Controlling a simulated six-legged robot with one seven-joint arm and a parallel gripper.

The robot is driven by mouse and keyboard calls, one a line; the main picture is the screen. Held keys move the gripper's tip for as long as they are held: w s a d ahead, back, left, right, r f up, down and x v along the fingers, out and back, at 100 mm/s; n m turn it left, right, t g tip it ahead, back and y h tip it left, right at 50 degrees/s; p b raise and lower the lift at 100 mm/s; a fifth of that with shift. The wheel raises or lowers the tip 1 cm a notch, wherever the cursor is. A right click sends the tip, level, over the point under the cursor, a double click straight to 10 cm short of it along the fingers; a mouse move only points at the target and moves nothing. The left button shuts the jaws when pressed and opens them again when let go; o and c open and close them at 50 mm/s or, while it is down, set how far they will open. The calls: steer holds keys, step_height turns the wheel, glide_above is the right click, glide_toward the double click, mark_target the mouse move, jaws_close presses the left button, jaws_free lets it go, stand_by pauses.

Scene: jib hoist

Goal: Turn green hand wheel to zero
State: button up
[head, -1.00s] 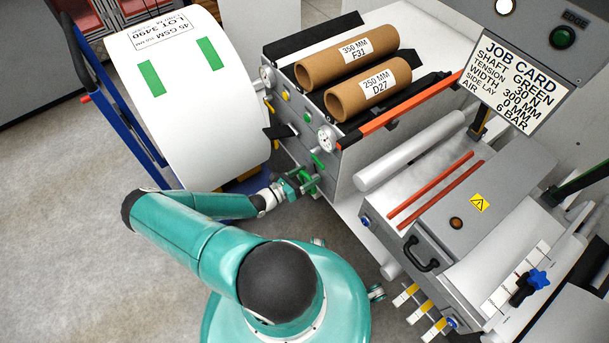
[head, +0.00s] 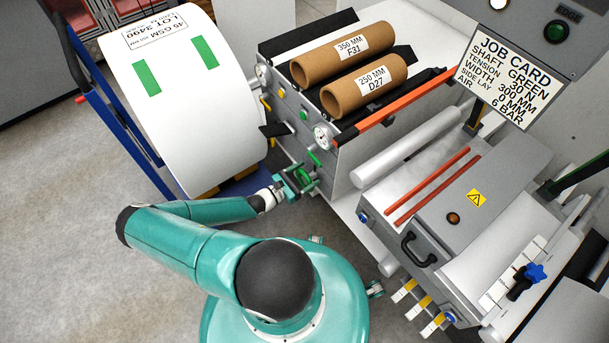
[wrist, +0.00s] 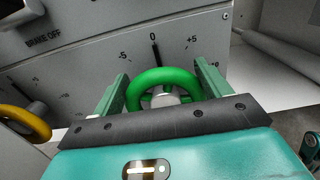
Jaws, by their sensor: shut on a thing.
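The green hand wheel (wrist: 163,82) sits on the grey machine face in the wrist view, centred between my gripper's two fingers. My gripper (wrist: 162,95) is shut on the wheel, one green finger at each side of its rim. Above the wheel is a scale (wrist: 155,45) with -5, 0 and +5, and a black pointer line stands just under the 0. In the head view the wheel (head: 306,178) is small and partly hidden by my gripper (head: 299,182) at the machine's lower front corner. The wheel's lower part is hidden in the wrist view.
A yellow hand wheel (wrist: 26,122) with its own scale is at the left in the wrist view. A gauge (head: 323,136) and a dark lever (head: 274,130) are above the wheel.

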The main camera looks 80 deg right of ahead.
steer(key=shift+f, duration=0.2)
steer(key=o, duration=0.8)
steer(key=shift+c, duration=0.2)
steer(key=shift+r, duration=0.1)
steer(key=v, duration=1.3)
steer(key=shift+w+a, duration=0.3)
